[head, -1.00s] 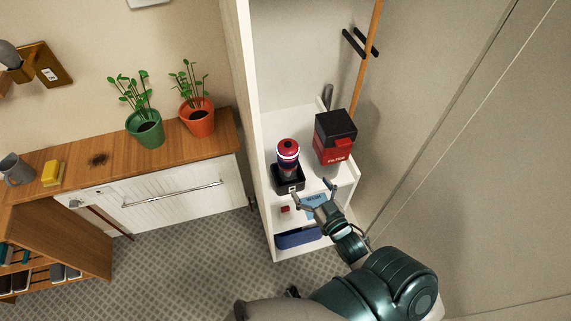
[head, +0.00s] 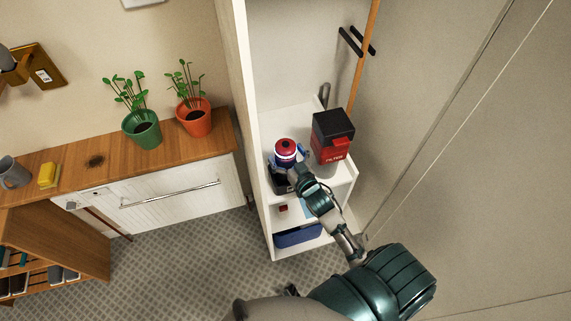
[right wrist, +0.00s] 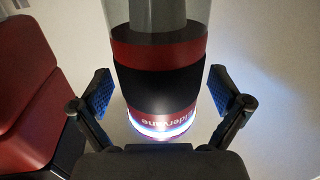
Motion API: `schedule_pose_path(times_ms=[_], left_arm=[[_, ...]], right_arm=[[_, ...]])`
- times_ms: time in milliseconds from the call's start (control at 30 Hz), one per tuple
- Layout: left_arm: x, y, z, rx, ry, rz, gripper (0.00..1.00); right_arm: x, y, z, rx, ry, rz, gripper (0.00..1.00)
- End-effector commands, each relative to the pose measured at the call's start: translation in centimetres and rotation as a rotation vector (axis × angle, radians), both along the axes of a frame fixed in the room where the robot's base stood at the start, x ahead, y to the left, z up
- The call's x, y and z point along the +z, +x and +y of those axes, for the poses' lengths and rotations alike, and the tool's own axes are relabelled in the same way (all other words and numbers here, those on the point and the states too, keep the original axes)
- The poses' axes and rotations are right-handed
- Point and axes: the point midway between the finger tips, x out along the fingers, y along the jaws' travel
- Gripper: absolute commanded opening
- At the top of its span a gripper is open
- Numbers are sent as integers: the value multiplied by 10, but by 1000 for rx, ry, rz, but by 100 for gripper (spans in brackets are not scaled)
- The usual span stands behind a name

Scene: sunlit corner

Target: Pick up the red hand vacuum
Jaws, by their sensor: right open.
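The red hand vacuum (head: 286,149) stands upright in its dark dock (head: 281,185) on the white cabinet's shelf. In the right wrist view its body (right wrist: 158,88) shows a red band, a black band and a lit white ring at the base. My right gripper (head: 289,160) is at the vacuum. In the right wrist view the open fingers (right wrist: 160,90) stand on either side of the body, with gaps showing between the blue pads and the vacuum. My left gripper is not in view.
A red and black filter box (head: 333,138) stands close on the vacuum's right, also seen in the right wrist view (right wrist: 35,90). The white cabinet's side wall (head: 244,100) rises on the left. A blue bin (head: 298,236) sits lower down. Potted plants stand on the wooden counter (head: 92,162).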

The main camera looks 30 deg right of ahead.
Motion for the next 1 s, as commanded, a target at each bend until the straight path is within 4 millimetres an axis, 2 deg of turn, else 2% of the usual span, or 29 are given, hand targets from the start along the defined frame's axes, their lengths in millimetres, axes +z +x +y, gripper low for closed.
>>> schedule_pose_path(times_ms=[167, 267, 433, 467, 767, 867, 1000], left_arm=[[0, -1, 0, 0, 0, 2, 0], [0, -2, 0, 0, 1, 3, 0], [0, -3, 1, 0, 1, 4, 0], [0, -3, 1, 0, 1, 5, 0], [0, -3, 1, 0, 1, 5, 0], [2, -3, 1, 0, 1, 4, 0], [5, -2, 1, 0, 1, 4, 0]], right_arm=[[0, 0, 0, 0, 0, 0, 100], [0, 0, 0, 0, 0, 0, 80], [0, 0, 0, 0, 0, 0, 37], [0, 0, 0, 0, 0, 0, 35], [5, 0, 0, 1, 0, -6, 35], [18, 1, 0, 0, -1, -9, 35], [47, 1, 0, 1, -2, -11, 35]])
